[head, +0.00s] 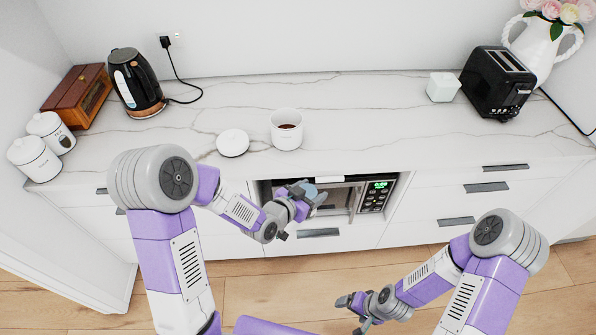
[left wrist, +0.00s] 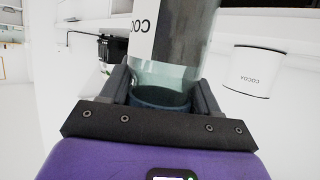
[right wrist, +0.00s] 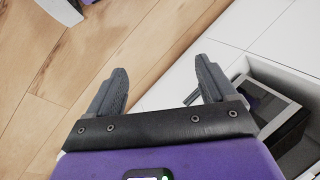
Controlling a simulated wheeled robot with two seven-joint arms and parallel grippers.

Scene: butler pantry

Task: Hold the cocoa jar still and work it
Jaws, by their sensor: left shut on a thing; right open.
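My left gripper (head: 307,193) is shut on a clear glass jar with a white label reading "COCO", the rest cut off. The jar (left wrist: 178,45) stands between its fingers in the left wrist view, with a dark blue rounded part low between them. In the head view only a pale blue round part (head: 309,190) of it shows, in front of the counter edge. A white canister (head: 287,133) stands open on the counter with brown powder inside; its cocoa lettering shows in the left wrist view (left wrist: 256,72). My right gripper (head: 350,303) is open and empty, low over the floor.
A round white lid (head: 232,142) lies left of the canister. A kettle (head: 135,83), wooden box (head: 78,95) and two white canisters (head: 36,158) stand left. A white cube (head: 442,87), toaster (head: 497,82) and vase stand right. A microwave (head: 375,196) sits under the counter.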

